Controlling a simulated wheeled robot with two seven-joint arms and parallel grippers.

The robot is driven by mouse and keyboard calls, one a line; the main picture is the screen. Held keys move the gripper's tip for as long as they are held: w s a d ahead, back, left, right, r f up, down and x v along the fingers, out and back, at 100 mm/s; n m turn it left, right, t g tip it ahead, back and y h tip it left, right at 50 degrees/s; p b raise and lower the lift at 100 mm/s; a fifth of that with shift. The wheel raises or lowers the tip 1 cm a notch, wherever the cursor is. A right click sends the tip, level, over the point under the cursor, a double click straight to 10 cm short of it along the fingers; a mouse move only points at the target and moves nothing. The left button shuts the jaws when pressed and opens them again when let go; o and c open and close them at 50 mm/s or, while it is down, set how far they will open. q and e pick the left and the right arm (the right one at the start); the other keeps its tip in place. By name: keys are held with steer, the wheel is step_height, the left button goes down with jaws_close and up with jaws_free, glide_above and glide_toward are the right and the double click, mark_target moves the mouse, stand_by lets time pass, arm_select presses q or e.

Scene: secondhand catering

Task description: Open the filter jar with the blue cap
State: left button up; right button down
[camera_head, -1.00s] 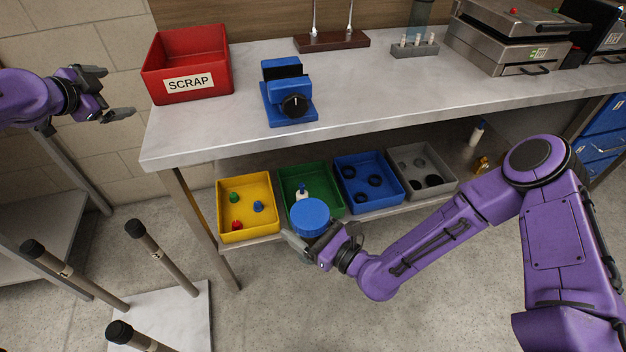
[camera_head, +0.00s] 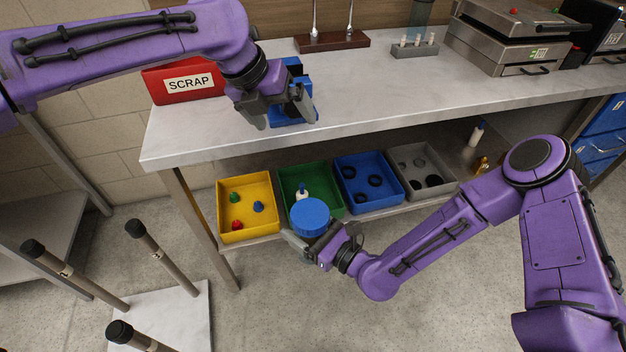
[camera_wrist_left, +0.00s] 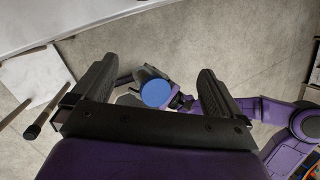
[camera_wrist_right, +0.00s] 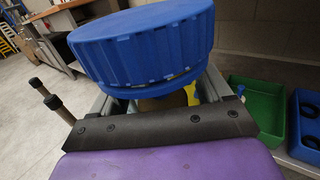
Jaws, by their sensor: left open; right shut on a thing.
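The filter jar's round blue cap (camera_head: 310,217) shows from above in the head view, in front of the bench's lower shelf. The cap fills the upper part of the right wrist view (camera_wrist_right: 145,45), on the jar and apparently upright. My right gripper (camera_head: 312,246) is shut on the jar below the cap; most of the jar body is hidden. My left gripper (camera_head: 283,112) is open and empty, above the bench's front edge near the blue vise. In the left wrist view the blue cap (camera_wrist_left: 156,93) lies between the open fingers, at a distance beyond them.
A blue vise (camera_head: 298,66) and a red SCRAP bin (camera_head: 165,78) stand on the steel bench (camera_head: 370,95), partly behind my left arm. Yellow (camera_head: 248,238), green, blue and grey bins sit on the lower shelf. Capped posts (camera_head: 160,258) rise at the lower left.

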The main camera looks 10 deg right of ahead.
mark_target(308, 211)
arm_select(q)
steer(key=s+d+f+m+y, duration=0.1)
steer(key=s+f+m, duration=0.1)
steer(key=s+m, duration=0.1)
steer(key=s+d+f+m+g+y, duration=0.1)
steer(key=s+f+m+y, duration=0.1)
steer(key=s+f, duration=0.1)
steer(key=s+d+f+m+g+y, duration=0.1)
steer(key=s+d+f+m, duration=0.1)
steer(key=s+f+m, duration=0.1)
steer(key=shift+s+d+f+m+y, duration=0.15)
steer(key=shift+s+m+y, duration=0.15)
steer(key=shift+s, duration=0.45)
step_height(308, 211, down, 8)
steer(key=shift+r, duration=0.15)
steer(key=c, duration=0.9)
steer(key=n, duration=0.4)
steer(key=shift+w+n, duration=0.15)
steer(key=shift+n, duration=0.25)
steer(key=n, duration=0.4)
steer(key=shift+a, duration=0.2)
steer(key=n, duration=0.3)
steer(key=shift+w+a+n, duration=0.1)
steer(key=shift+n, duration=0.2)
steer(key=n, duration=0.7)
steer(key=shift+a+r, duration=0.1)
steer(key=shift+a, duration=0.05)
steer(key=n, duration=0.4)
steer(key=shift+a, duration=0.15)
